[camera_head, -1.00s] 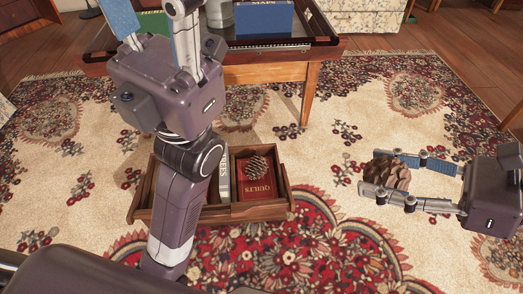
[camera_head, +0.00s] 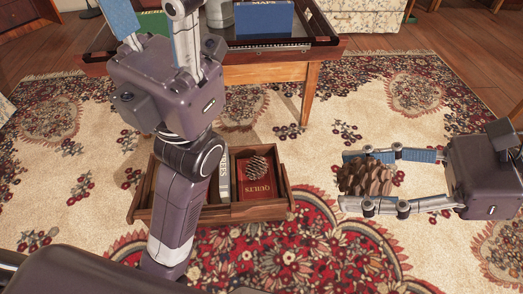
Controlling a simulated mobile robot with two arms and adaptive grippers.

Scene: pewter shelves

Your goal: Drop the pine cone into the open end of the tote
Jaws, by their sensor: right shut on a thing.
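A brown pine cone (camera_head: 374,179) is held between the two fingers of my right gripper (camera_head: 350,181), at the right of the head view. The tote (camera_head: 262,211) is a wooden open box at the lower middle, left of the held cone and apart from it. Books stand or lie in it, and a second, smaller cone (camera_head: 257,167) rests on the red book. My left arm hides the tote's left part. My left gripper (camera_head: 152,12) is at the upper left with its fingers spread and nothing seen between them.
A wooden table (camera_head: 265,73) with a dark tray top and a blue book (camera_head: 264,19) stands behind. A red book (camera_head: 256,189) lies in the tote's right part, beside a pale book (camera_head: 223,180). The patterned rug is clear between tote and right gripper.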

